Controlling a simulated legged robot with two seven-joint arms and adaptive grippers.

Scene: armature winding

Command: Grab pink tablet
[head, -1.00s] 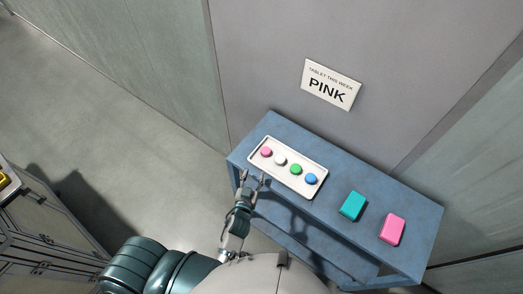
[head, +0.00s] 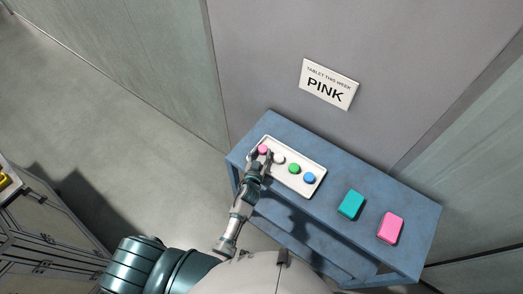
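The pink tablet (head: 263,149) is a small round piece at the left end of a white tray (head: 311,160) on the blue table. White (head: 280,160), green (head: 294,169) and blue (head: 309,178) tablets lie in a row beside it. My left gripper (head: 262,156) is over the tray's left end, its fingers apart at the near side of the pink tablet. The fingers partly cover the tablet's near side, and I cannot tell whether they touch it. My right gripper is not in view.
The blue table (head: 330,208) stands against a grey wall. A teal block (head: 351,204) and a pink block (head: 390,227) lie on its right half. A sign (head: 329,84) on the wall reads "TABLET THIS WEEK PINK". Open floor lies to the left.

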